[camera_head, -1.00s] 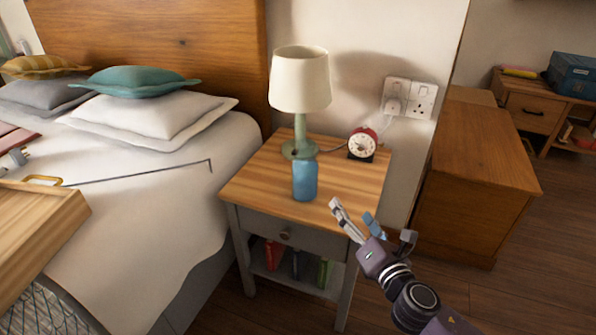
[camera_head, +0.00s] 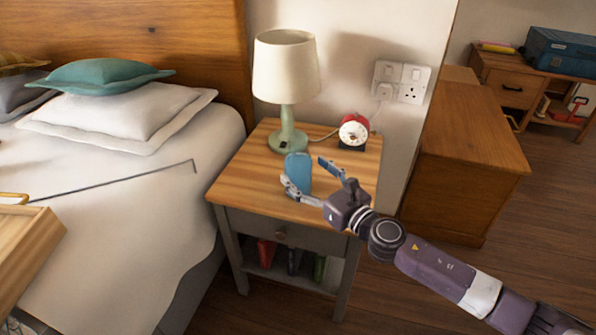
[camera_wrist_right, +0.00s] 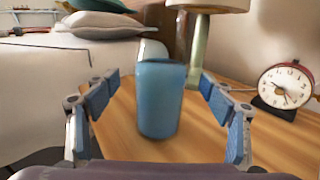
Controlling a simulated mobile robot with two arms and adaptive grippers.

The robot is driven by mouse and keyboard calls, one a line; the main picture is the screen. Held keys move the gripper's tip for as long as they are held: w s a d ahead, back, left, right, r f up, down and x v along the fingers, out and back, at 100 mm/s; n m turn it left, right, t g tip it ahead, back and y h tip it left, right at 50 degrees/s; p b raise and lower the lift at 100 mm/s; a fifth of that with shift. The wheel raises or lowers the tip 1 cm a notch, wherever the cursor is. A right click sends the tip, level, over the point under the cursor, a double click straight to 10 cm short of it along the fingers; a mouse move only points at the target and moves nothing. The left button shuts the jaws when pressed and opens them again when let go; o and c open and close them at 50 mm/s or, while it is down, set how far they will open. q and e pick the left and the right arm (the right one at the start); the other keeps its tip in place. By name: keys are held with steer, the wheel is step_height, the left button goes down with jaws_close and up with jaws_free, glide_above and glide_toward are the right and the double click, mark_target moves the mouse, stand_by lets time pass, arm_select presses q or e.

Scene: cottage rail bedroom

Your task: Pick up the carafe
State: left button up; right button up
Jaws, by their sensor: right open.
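The blue carafe (camera_head: 298,172) stands upright on the wooden nightstand (camera_head: 237,186), in front of the lamp. My right gripper (camera_head: 307,175) is open at the carafe, with one finger in front of its lower part and the other to its right in the head view. In the right wrist view the carafe (camera_wrist_right: 160,98) stands upright between the two open blue-padded fingers, with clear gaps on both sides. My left gripper is not in view.
A green-based lamp (camera_head: 286,75) stands behind the carafe. A red alarm clock (camera_head: 354,131) stands at the back right of the nightstand. The bed (camera_head: 130,210) is on the left. A wooden cabinet (camera_head: 470,160) stands on the right.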

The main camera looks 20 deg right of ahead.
steer(key=shift+x, duration=1.85)
steer(key=c, duration=1.8)
steer(key=shift+d+r, duration=0.1)
steer(key=shift+r, duration=0.1)
steer(key=shift+c, duration=1)
steer(key=shift+r, duration=0.2)
